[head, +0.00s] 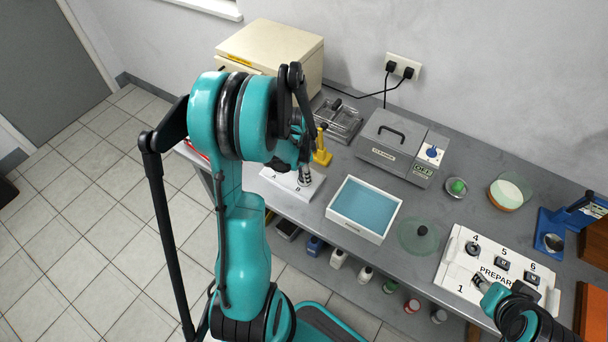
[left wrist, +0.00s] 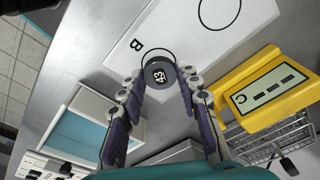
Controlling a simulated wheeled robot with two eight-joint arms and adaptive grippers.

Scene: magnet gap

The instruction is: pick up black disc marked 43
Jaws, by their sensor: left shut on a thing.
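The black disc marked 43 (left wrist: 159,73) sits between the fingertips of my left gripper (left wrist: 160,82) in the left wrist view. It is over the outlined circle beside the letter B on a white board (left wrist: 205,28). I cannot tell whether it touches the board. In the head view my left gripper (head: 304,178) is low over the B end of that board (head: 277,181), and the disc is hidden there. My right gripper (head: 482,284) is at the white PREPARED board (head: 455,268), near position 1; its fingers are too small to read.
A yellow device (left wrist: 265,95) stands close beside the left gripper. A blue-filled white tray (head: 365,208), a grey box with a handle (head: 395,145) and a glass plate with a black knob (head: 418,237) stand on the grey bench.

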